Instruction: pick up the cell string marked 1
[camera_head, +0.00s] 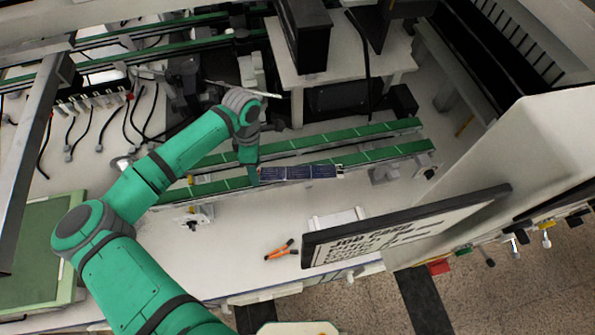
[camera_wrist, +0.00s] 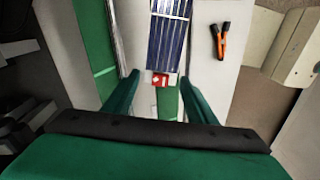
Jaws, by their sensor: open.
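A dark blue cell string (camera_head: 300,172) with pale lines lies along the green conveyor strip in the head view, just right of my gripper (camera_head: 252,176). In the wrist view the cell string (camera_wrist: 168,42) runs away from me, with a small red and white tag (camera_wrist: 160,80) at its near end. I cannot read a number on it. My gripper (camera_wrist: 159,78) is open, its two green fingers on either side of the tagged end in the picture. I cannot tell how high above it they are. The string's far end is cut off in the wrist view.
Orange and black pliers (camera_head: 280,250) lie on the pale bench; they also show in the wrist view (camera_wrist: 220,40). A black-framed job card sign (camera_head: 400,228) stands to their right. A white table (camera_head: 345,55) stands further back.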

